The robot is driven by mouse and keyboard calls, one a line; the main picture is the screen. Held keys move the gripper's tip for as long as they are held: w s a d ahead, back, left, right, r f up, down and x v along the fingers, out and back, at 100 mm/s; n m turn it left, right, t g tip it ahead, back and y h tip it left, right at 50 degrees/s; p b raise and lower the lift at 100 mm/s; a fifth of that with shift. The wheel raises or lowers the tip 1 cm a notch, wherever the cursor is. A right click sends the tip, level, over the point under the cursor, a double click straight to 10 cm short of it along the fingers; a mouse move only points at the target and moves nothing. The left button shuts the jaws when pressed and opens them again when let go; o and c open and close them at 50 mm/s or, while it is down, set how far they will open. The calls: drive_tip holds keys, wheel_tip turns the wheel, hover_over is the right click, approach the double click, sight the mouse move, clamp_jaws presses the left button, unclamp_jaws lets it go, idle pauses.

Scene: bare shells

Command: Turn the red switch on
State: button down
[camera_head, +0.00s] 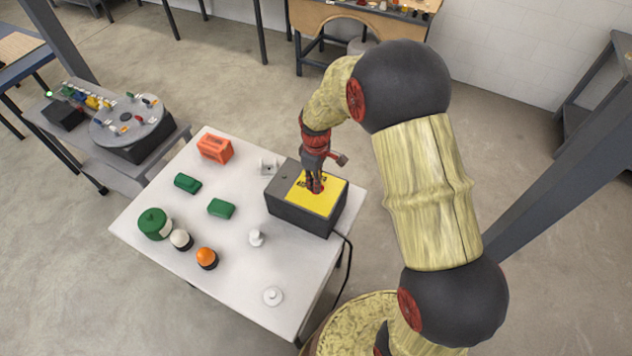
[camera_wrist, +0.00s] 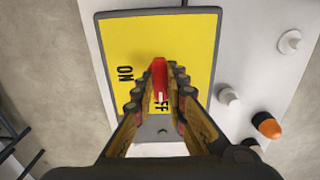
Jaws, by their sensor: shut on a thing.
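The red switch (camera_wrist: 159,75) stands up from a yellow plate (camera_wrist: 125,45) marked ON and OFF in the wrist view. The plate is the top of a dark grey box (camera_head: 290,207) on the white table. My gripper (camera_wrist: 163,84) is shut on the red switch, with one finger on each side of it. In the wrist view the switch lies nearer the OFF lettering, which the fingers partly hide; ON is clear to the left. In the head view my gripper (camera_head: 314,186) comes down onto the plate and hides most of the switch.
On the white table (camera_head: 225,270) are an orange box (camera_head: 214,149), green blocks (camera_head: 221,208), a green round button (camera_head: 154,223), white and orange knobs (camera_head: 206,257) and small white pieces. A black cable (camera_head: 347,265) hangs from the box at the table's right edge.

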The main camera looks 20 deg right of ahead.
idle(0.4)
drive_tip(key=m, duration=0.5)
drive_tip(key=shift+m, duration=0.4)
drive_tip(key=m, duration=0.5)
drive_tip(key=shift+p, duration=0.4)
drive_tip(key=m, duration=0.4)
drive_tip(key=shift+m, duration=1.8)
drive_tip(key=c, duration=1.8)
unclamp_jaws()
